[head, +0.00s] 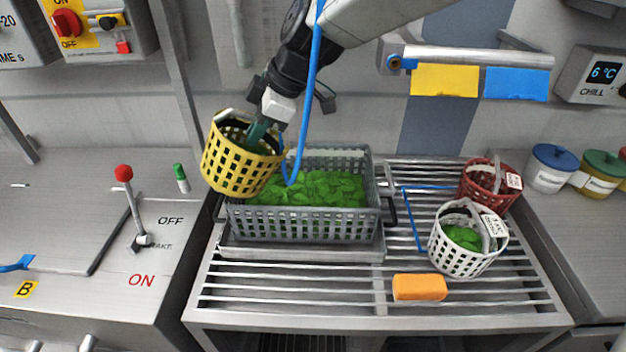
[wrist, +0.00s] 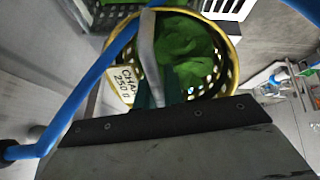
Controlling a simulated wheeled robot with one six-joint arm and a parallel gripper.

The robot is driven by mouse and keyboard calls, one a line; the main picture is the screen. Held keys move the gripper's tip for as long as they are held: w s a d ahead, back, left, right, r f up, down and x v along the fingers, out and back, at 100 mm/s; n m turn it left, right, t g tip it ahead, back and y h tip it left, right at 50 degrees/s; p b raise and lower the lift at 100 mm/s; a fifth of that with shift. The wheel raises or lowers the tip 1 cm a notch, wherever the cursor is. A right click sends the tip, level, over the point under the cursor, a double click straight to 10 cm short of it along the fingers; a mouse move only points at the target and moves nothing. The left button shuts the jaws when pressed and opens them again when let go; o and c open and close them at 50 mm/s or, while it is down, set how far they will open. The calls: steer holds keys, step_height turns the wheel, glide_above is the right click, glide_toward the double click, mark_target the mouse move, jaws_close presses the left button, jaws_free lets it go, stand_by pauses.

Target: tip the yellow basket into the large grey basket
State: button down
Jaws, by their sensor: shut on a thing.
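The yellow basket (head: 236,165) hangs from my gripper (head: 262,128) in the head view, slightly tilted, above the left end of the large grey basket. My gripper is shut on the yellow basket's handle. In the wrist view the yellow basket (wrist: 230,70) shows its rim, green leaves inside and a label (wrist: 126,86). The handle (wrist: 150,55) runs up to the jaws, whose tips are partly hidden. The large grey basket (head: 300,226) stands on a tray on the slatted rack and holds green leaves (head: 318,190).
A white basket (head: 452,262) with leaves and a red basket (head: 478,192) stand to the right on the rack (head: 300,318). An orange sponge (head: 419,287) lies in front. A red-knobbed lever (head: 130,195) stands at the left. A blue hose (head: 309,90) hangs beside my arm.

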mark_target(283, 146)
steer(key=shift+w+d+f+y, duration=0.15)
steer(key=shift+d+y, duration=0.2)
steer(key=shift+d, duration=0.1)
steer(key=shift+w+d+f+y, duration=0.1)
steer(key=shift+w+d+y, duration=0.05)
steer(key=shift+d+y, duration=0.25)
steer(key=shift+w+d+f+g+y, duration=0.2)
steer(key=shift+d+f+g+y, duration=0.2)
steer(key=shift+d+y, duration=0.3)
steer(key=shift+w+d+f+m+y, duration=0.1)
steer(key=shift+d+f+m+y, duration=0.15)
steer(key=shift+y, duration=0.4)
steer(key=shift+f, duration=0.15)
